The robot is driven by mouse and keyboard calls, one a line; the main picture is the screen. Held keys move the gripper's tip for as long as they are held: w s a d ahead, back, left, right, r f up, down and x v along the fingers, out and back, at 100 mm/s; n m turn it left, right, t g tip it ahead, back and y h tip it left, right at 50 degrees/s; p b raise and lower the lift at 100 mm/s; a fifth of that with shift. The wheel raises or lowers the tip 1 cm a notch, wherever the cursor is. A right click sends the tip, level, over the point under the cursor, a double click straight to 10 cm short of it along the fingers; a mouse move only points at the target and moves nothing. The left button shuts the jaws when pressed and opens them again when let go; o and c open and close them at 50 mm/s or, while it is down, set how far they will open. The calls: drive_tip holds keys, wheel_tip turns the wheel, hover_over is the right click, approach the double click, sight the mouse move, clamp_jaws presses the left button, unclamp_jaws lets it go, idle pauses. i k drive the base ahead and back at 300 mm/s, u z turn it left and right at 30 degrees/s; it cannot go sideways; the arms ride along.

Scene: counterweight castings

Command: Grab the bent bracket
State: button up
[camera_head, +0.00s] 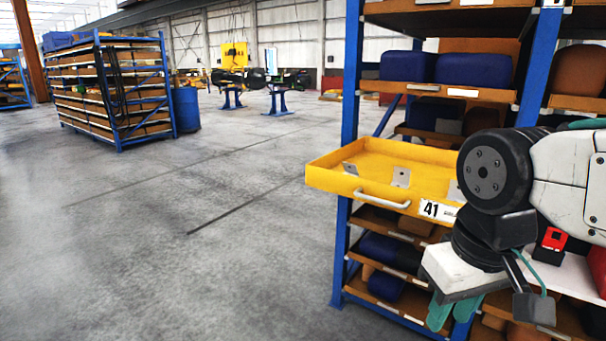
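Small grey metal pieces lie in the pulled-out yellow drawer (325,177) labelled 41. One is a grey piece (350,168) at the left, one is a bent-looking bracket (401,177) in the middle, and one is a grey piece (455,191) partly hidden behind my arm. They are too small to tell their shapes apart surely. My gripper (453,310) hangs at the lower right, in front of the shelf and lower in the picture than the drawer. Its green fingers point down, apart from the pieces, with nothing visible in them. Their opening is unclear from this angle.
The blue-framed shelf (350,75) holds blue and brown castings above and below the drawer. The drawer's front handle (380,200) sticks out. A loaded rack (115,90) and a blue barrel (187,109) stand at the back left. The grey floor at left is clear.

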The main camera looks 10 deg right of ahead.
sight(350, 169)
drive_tip(key=u, duration=0.05)
drive_tip(key=i, duration=1.1)
drive_tip(key=z, duration=0.5)
